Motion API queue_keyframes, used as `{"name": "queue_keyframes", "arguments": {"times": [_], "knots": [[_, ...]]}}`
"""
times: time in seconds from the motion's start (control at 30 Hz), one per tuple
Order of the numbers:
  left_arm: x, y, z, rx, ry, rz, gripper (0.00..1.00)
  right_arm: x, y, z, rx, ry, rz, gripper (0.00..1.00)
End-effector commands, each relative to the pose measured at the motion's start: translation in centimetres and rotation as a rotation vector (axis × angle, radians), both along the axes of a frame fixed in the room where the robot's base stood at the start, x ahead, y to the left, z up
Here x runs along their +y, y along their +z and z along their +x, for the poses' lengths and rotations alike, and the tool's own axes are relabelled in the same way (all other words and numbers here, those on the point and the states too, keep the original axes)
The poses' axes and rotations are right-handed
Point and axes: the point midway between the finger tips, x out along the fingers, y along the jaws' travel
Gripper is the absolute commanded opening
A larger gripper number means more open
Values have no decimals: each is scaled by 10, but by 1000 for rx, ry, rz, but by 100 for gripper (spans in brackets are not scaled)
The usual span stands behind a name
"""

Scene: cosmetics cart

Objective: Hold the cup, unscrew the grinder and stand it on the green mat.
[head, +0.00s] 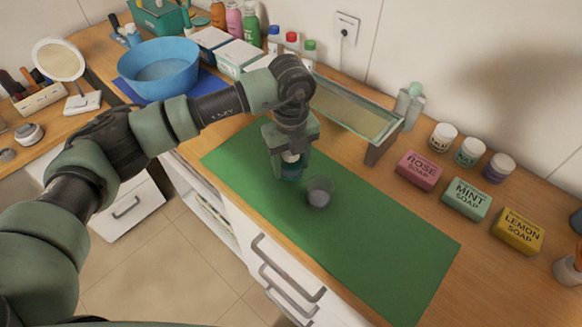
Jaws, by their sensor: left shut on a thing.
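My left gripper (291,160) points down over the green mat (385,245), near its back left part. It is shut on a small dark thing with a pale band, most likely the grinder (290,171). The fingers hide most of it, and I cannot tell whether its bottom touches the mat. A small grey, see-through cup (319,192) is on the mat just right of and nearer than the gripper, apart from it. My right gripper is not in view.
A glass-topped stand (357,108) is behind the mat. Rose (419,171), mint (466,199) and lemon (516,231) soaps and several jars (470,151) line the right. A blue basin (160,67) is back left. The mat's near right part is clear.

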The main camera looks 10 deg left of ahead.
Motion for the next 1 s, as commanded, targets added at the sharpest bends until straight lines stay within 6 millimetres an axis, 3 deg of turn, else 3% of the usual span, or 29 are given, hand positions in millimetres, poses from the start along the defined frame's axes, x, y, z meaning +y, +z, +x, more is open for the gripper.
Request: {"name": "queue_keyframes", "arguments": {"times": [0.2, 0.53, 0.57, 0.63, 1.0], "knots": [[0, -27, 0, 2, 1, 0, 3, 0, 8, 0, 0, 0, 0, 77], [0, -32, 0, 1, 0, -1, 3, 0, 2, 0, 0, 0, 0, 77], [0, -31, 0, 1, 0, -1, 57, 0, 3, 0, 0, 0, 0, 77], [0, -30, 0, 1, 0, -1, 74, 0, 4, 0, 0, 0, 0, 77], [0, -25, 0, 1, 0, -1, 74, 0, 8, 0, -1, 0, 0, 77]]}}
